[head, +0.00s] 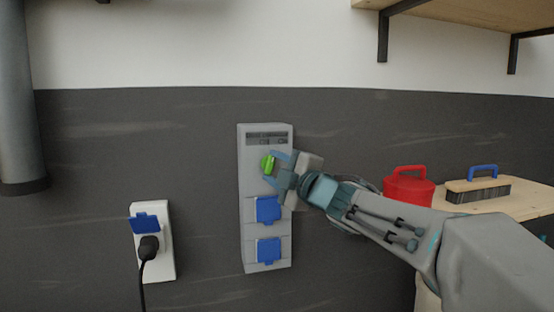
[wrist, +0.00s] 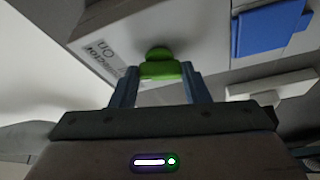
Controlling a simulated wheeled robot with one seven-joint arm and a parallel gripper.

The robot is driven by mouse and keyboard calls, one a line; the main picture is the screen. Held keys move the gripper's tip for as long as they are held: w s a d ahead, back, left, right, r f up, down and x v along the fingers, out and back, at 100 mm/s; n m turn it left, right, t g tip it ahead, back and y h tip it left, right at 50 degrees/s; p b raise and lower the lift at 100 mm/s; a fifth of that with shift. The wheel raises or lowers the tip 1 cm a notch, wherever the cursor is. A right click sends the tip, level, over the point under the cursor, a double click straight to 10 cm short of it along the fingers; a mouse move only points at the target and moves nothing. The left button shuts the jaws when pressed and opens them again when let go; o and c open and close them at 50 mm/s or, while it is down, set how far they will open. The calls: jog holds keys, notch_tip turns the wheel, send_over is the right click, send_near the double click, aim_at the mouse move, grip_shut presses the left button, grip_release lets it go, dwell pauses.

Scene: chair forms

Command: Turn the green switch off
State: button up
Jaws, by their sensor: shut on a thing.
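The green switch (head: 267,163) is a small knob on the upper part of a tall grey panel (head: 251,190) fixed to the wall. My gripper (head: 274,163) reaches it from the right, with its fingers at the knob. In the wrist view the green switch (wrist: 160,66) sits between the two blue-grey fingertips (wrist: 161,80), and the gripper is shut on it. A label on the panel next to the knob reads "On" in the wrist view. The fingers hide part of the knob's sides, and I cannot tell its exact turn.
Two blue socket covers (head: 268,209) sit below the switch on the panel. A white socket (head: 160,268) with a black plug and cable (head: 148,247) is at the left. A red container (head: 409,188) and a brush (head: 478,189) stand on a wooden surface at the right. A shelf is above.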

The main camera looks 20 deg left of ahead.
jog(key=shift+r+n+g+h+p, duration=0.15)
jog(key=shift+n+g+h+p, duration=0.1)
jog(key=shift+n+p, duration=0.45)
jog(key=shift+r+n+g+h+p, duration=0.15)
jog(key=shift+n+g+p, duration=0.1)
jog(key=shift+n+p, duration=0.45)
jog(key=shift+f+n, duration=0.1)
jog(key=shift+n, duration=0.2)
jog(key=o, duration=1)
jog(key=shift+d, duration=0.1)
jog(key=v, duration=1.3)
jog(key=shift+s+d+b, duration=0.25)
jog(key=shift+d+b, duration=0.05)
jog(key=shift+b, duration=0.05)
